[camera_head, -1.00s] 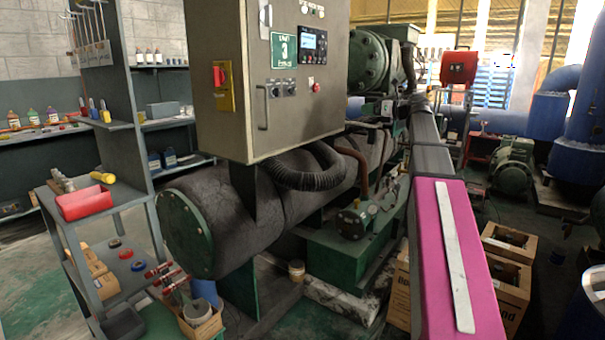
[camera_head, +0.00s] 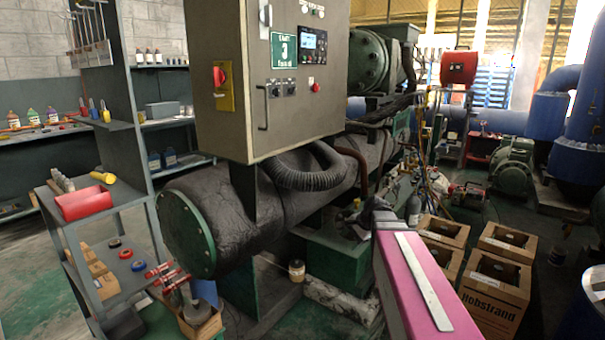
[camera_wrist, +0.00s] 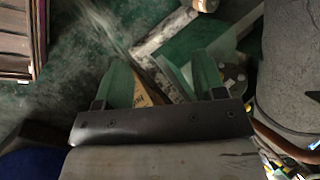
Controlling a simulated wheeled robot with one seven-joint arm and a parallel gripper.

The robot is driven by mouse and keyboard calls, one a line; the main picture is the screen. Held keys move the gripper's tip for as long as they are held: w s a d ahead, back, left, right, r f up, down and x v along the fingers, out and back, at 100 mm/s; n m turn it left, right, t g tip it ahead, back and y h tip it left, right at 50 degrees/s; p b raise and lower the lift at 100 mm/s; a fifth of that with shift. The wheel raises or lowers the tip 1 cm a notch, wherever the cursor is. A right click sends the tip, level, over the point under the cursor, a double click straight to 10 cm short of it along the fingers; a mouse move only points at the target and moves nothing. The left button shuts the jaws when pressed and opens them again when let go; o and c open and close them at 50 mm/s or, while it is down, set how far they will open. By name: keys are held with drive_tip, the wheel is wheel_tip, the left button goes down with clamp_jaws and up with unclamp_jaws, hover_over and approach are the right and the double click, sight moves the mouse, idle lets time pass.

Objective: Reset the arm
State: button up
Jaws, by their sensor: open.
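My gripper (camera_wrist: 163,78) is open in the wrist view, with its two greenish fingers apart and nothing between them. Beyond them are the dark green floor and a pale base strip (camera_wrist: 165,35) by the machine. In the head view my pink arm link with a white stripe rises from the bottom right. Its far end is by the green base block (camera_head: 335,258) of the chiller. The gripper's fingers cannot be made out clearly in the head view.
The chiller's control cabinet (camera_head: 270,85) and dark barrel (camera_head: 300,205) stand left of my arm. Open cardboard boxes (camera_head: 495,285) sit on the floor to its right. A small jar (camera_head: 296,270) stands below the barrel.

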drive_tip(key=s+d+f+n+g+h, duration=0.1)
drive_tip(key=s+f+n+g+h, duration=0.2)
drive_tip(key=s+f+n, duration=0.7)
drive_tip(key=shift+s+f+n+h, duration=0.4)
drive_tip(key=shift+s+f+h, duration=0.5)
drive_tip(key=shift+s+f, duration=1.3)
drive_tip(key=shift+s+r, duration=0.55)
drive_tip(key=shift+r, duration=0.05)
